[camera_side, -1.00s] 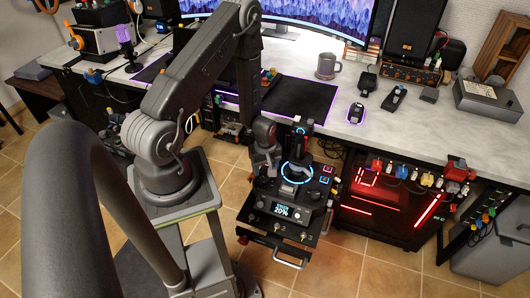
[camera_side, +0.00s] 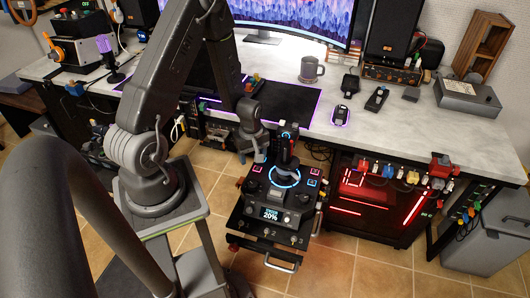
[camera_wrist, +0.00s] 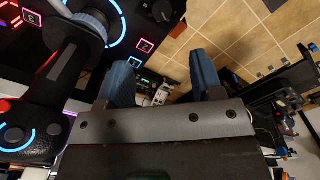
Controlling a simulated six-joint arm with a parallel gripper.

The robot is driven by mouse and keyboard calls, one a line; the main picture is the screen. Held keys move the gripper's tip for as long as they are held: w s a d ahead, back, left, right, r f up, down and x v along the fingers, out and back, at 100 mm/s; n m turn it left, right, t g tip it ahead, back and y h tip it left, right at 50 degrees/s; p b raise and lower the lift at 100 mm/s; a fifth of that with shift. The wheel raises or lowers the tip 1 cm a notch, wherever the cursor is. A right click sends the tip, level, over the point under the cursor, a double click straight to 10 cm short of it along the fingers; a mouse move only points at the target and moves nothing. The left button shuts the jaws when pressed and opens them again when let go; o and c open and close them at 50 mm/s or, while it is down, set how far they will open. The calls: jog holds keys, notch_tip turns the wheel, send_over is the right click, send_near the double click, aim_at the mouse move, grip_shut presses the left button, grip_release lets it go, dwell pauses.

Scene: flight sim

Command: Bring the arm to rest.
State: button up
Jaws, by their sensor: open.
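My gripper (camera_side: 262,155) hangs just left of the black joystick (camera_side: 287,155), near the back edge of the control panel (camera_side: 268,196). In the wrist view, the two blue fingers of my gripper (camera_wrist: 163,78) are spread apart with nothing gripped between them. The joystick's grey collar and blue ring show at the upper left of the wrist view (camera_wrist: 88,24). The stick stands roughly upright in the side view. I cannot tell from the side view how wide the gap between fingers and stick is.
The panel has a lit screen (camera_side: 269,214) and sits in front of the desk (camera_side: 400,130). A mug (camera_side: 311,70) and small devices stand on the desk. A red-lit case (camera_side: 385,195) is under it, right of the panel. Tiled floor (camera_side: 340,265) lies below.

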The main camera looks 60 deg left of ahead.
jog(key=w+d+r+m+t, duration=0.15)
jog(key=d+r+m, duration=0.25)
jog(key=r, duration=0.6)
jog(key=w+d+r+m+t, duration=0.15)
jog(key=d+r+m, duration=0.25)
jog(key=r, duration=0.5)
jog(key=s+d+r+m+t, duration=0.1)
jog(key=s+d+r+m, duration=0.4)
jog(key=r, duration=0.2)
jog(key=s+d+r+m+t, duration=0.1)
jog(key=s+d+r+m, duration=0.3)
jog(key=r, duration=0.4)
jog(key=s+d, duration=0.1)
jog(key=s, duration=0.1)
jog(key=shift+s+m+t, duration=0.3)
jog(key=shift+m, duration=0.1)
